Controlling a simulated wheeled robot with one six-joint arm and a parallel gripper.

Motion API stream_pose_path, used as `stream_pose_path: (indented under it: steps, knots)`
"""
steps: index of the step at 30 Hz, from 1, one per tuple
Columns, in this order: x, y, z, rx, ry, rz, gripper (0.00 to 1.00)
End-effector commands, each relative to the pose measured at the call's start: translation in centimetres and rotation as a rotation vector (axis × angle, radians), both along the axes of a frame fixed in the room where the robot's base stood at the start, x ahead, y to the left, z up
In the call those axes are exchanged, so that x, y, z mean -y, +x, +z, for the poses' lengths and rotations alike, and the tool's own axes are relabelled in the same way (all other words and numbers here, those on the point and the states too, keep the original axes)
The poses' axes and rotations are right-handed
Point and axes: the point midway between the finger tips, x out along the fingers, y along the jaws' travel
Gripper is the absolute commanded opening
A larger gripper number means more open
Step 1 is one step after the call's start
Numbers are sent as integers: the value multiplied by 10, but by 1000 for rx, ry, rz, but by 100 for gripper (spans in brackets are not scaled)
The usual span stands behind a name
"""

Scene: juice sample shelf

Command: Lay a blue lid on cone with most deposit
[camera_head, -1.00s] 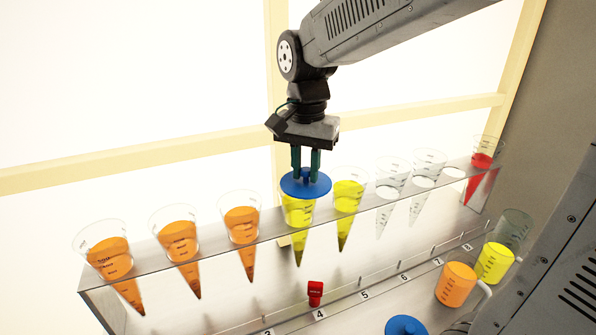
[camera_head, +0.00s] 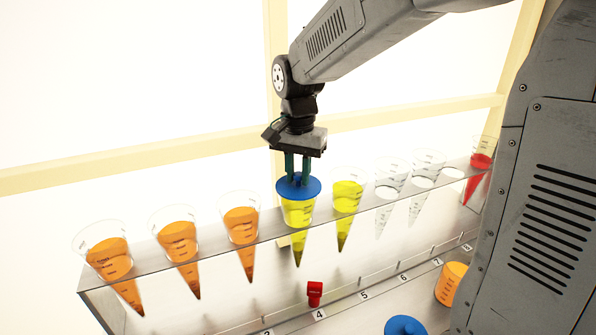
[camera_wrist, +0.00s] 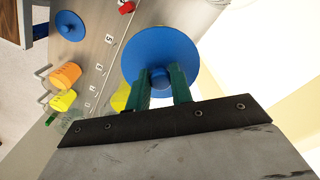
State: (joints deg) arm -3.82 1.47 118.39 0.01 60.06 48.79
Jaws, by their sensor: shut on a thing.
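My gripper (camera_head: 298,177) is shut on the knob of a blue lid (camera_head: 299,191), which shows as a round blue disc (camera_wrist: 160,50) in the wrist view. The lid is at the mouth of a cone with yellow juice (camera_head: 299,215), fourth from the left; I cannot tell if it touches the rim. A second yellow cone (camera_head: 347,200) stands just right of it, open. Both yellow cones have a dark tip. Orange cones (camera_head: 110,258) stand to the left, with darker tips. Another blue lid (camera_head: 405,327) lies on the counter below.
Clear cones (camera_head: 388,192) and a red one (camera_head: 481,160) stand to the right. A red block (camera_head: 315,293) sits by number 4. An orange jug (camera_head: 451,283) and a yellow jug (camera_wrist: 63,100) stand on the counter.

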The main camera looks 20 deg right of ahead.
Motion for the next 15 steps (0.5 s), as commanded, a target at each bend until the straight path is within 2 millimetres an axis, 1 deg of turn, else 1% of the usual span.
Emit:
stream_pose_path:
  steps: [1,2,3,4,12,15]
  knots:
    - [0,0,-2,-1,0,0,0]
    - [0,0,-2,0,0,0,28]
    - [0,0,-2,0,0,0,39]
    - [0,0,-2,0,0,0,44]
    - [0,0,-1,0,0,0,44]
    - [0,0,5,2,1,0,44]
